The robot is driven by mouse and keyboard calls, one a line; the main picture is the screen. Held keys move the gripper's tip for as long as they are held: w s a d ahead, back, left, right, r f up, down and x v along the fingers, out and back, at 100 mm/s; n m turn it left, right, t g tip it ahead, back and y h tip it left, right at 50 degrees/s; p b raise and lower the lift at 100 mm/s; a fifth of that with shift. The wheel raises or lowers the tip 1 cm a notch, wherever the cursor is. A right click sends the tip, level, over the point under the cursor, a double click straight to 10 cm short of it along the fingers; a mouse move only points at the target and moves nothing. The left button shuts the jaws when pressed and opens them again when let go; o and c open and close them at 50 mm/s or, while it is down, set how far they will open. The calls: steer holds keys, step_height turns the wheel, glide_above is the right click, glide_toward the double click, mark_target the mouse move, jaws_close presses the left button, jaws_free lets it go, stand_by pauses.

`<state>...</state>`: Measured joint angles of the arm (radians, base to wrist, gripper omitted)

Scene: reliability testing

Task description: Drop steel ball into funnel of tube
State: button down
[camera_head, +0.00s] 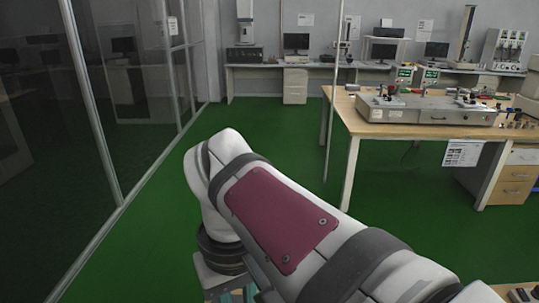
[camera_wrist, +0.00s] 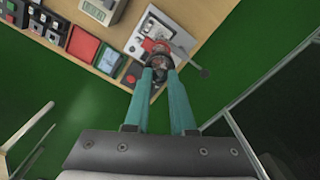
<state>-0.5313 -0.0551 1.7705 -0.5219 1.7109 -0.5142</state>
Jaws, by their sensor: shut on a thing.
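My gripper (camera_wrist: 161,76) shows in the wrist view, with two teal fingers reaching up the picture. It is shut on a small dark, shiny round thing, which looks like the steel ball (camera_wrist: 160,69), at the fingertips. Just beyond it, a white plate-like fixture (camera_wrist: 180,38) with red and metal parts lies on the wooden table. I cannot make out a funnel or tube clearly; the ball and fingertips hide part of the fixture. The gripper and ball do not show in the head view.
Red-topped (camera_wrist: 84,43) and green-topped (camera_wrist: 108,60) boxes and a grey display device (camera_wrist: 103,10) stand on the table beside the fixture. Green floor lies past the table edge. In the head view, a wooden bench (camera_head: 350,120) with instruments stands right, a glass partition (camera_head: 60,130) left.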

steer(key=c, duration=0.7)
jaws_free()
steer(key=shift+r, duration=0.1)
steer(key=shift+r, duration=2.45)
steer(key=s+d+f+m, duration=0.4)
steer(key=f, duration=0.1)
steer(key=s+d+f+m+y, duration=0.1)
steer(key=s+d+f+m, duration=0.2)
steer(key=s+f, duration=0.1)
steer(key=s+d+f+m, duration=0.4)
steer(key=f, duration=0.2)
steer(key=shift+s+d+f+m+y, duration=0.25)
steer(key=shift+d+f+m+y, duration=0.05)
steer(key=shift+f+y, duration=0.1)
